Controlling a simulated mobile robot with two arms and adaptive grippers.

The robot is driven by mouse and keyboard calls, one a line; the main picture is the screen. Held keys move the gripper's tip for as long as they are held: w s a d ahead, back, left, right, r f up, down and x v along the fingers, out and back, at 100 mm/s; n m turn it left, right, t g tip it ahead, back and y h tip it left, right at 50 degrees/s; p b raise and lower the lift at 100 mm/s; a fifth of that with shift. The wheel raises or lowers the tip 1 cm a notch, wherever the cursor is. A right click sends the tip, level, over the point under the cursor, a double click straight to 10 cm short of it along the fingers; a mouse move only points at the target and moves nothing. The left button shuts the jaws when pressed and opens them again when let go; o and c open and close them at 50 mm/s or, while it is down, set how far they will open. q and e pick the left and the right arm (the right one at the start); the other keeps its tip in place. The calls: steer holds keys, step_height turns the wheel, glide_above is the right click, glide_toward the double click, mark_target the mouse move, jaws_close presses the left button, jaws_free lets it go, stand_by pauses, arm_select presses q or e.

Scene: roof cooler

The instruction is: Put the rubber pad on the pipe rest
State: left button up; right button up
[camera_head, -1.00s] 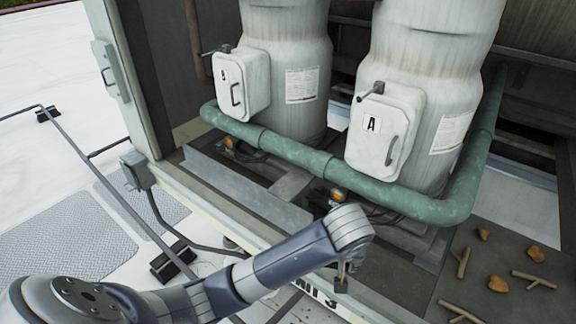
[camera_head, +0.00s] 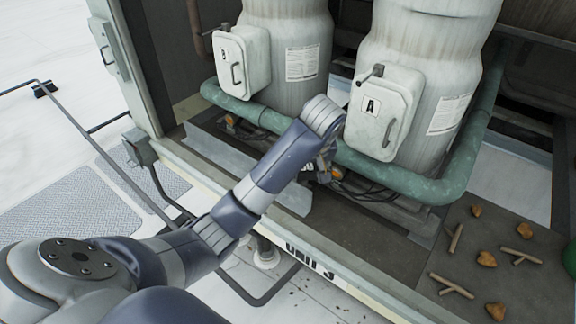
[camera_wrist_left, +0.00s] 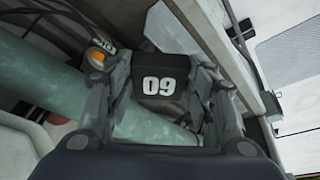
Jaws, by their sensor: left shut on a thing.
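My left gripper (camera_head: 325,165) is over the cooler's floor, near the front of the green pipe (camera_head: 270,120). In the left wrist view its two fingers (camera_wrist_left: 160,80) are shut on a black block marked 09 (camera_wrist_left: 160,86), which I take to be the rubber pad. In the head view the pad is mostly hidden by the wrist. The green pipe also crosses the left wrist view (camera_wrist_left: 48,85), behind the fingers. I cannot tell whether the pad touches anything below. I cannot make out the pipe rest for certain. My right gripper is not in view.
Two pale tanks with boxes marked B (camera_head: 243,62) and A (camera_head: 383,112) stand behind the pipe. Orange-topped fittings (camera_head: 231,121) and dark cables (camera_head: 365,192) lie near it. Stones and twigs (camera_head: 487,259) litter the right floor. The cooler's front sill (camera_head: 345,282) is a raised edge.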

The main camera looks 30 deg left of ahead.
arm_select(q)
steer(key=w+a, duration=0.1)
steer(key=a, duration=0.1)
steer(key=w+a+p, duration=0.1)
steer(key=a, duration=0.2)
steer(key=w+a+p, duration=0.1)
steer(key=a, duration=0.2)
steer(key=shift+w+a+f, duration=0.2)
steer(key=shift+w+f, duration=0.15)
steer(key=shift+f, duration=0.05)
steer(key=shift+a+f, duration=0.15)
step_height(320, 180, down, 3)
steer(key=shift+w+f+p, duration=0.1)
steer(key=shift+w+p, duration=0.05)
steer(key=shift+p, duration=1)
steer(key=shift+f, duration=0.1)
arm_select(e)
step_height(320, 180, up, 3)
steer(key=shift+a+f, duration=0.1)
arm_select(q)
steer(key=o, duration=1.1)
steer(key=shift+f, duration=0.15)
